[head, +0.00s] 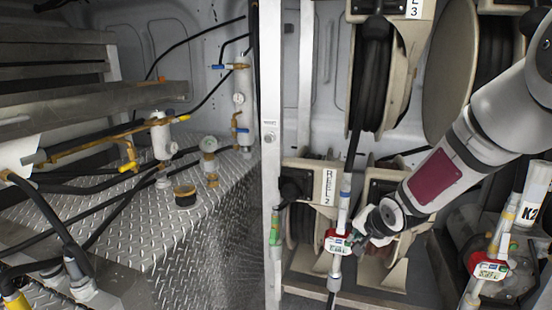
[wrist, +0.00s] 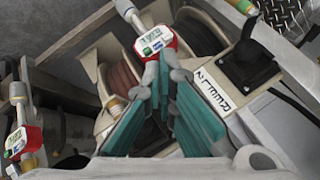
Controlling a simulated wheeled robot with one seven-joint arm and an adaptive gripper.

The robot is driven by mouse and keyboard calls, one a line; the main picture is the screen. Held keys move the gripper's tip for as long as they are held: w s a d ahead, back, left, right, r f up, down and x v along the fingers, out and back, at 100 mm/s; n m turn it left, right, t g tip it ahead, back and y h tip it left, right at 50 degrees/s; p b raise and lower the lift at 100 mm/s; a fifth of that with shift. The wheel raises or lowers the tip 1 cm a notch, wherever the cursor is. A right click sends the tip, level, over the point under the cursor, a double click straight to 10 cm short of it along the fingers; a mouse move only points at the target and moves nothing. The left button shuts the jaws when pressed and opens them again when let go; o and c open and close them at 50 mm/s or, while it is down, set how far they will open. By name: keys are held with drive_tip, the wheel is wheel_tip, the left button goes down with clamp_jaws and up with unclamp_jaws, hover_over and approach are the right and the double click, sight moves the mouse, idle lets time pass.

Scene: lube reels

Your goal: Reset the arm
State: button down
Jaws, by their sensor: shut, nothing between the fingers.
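My arm reaches in from the right in the head view. My gripper (head: 364,240) is low, close to the right side of a red and white metering handle (head: 338,243) that hangs upright in front of the reels. In the wrist view, my gripper (wrist: 170,76) has its teal-padded fingers shut with nothing between them. Their tips are just below the same metering handle (wrist: 155,42). I cannot tell whether the tips touch it.
A second red metering handle (head: 487,266) is at the right. Reel 2 (head: 328,187) sits behind the first handle, with a large hose reel (head: 371,75) above. A metal post (head: 271,150) separates the reels from the diamond-plate box (head: 150,225) with valves and hoses.

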drive_tip(key=s+d+r+n+g+h+p, duration=0.1)
drive_tip(key=s+r+n+g+h+p, duration=0.2)
drive_tip(key=s+r, duration=1.5)
drive_tip(key=s+a+r+n+y+p, duration=0.1)
drive_tip(key=s+r+n+p, duration=0.1)
drive_tip(key=s, duration=0.9)
drive_tip(key=s+a+r+n+g+y+p, duration=0.1)
drive_tip(key=s+a+r+n+p, duration=0.1)
drive_tip(key=s, duration=0.9)
drive_tip(key=shift+s+a+r+n, duration=0.2)
drive_tip(key=shift+s+n, duration=0.15)
drive_tip(key=shift+n, duration=0.45)
